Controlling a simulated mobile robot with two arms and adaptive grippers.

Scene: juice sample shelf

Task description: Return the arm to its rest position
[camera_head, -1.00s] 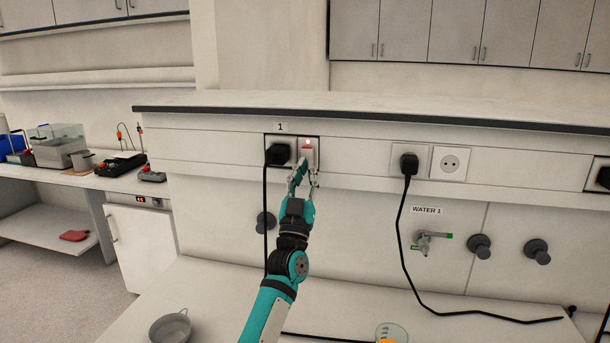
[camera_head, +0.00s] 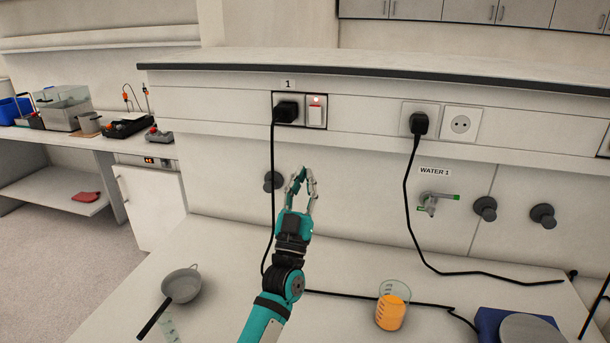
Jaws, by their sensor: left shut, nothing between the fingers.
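My left gripper (camera_head: 301,178) is in the middle of the view at the end of my teal and black arm. Its fingertips are together and hold nothing. It hangs in front of the white wall panel, below the switch (camera_head: 316,111) with a lit red light, and apart from it. A black plug (camera_head: 287,111) sits in the socket beside the switch, under the label 1. My right gripper is not in view.
A beaker of orange juice (camera_head: 391,312) stands on the bench right of my arm. A sieve (camera_head: 182,286) lies to the left. A blue device with a round plate (camera_head: 520,328) is at the lower right. A water tap (camera_head: 432,203) and black cables are behind.

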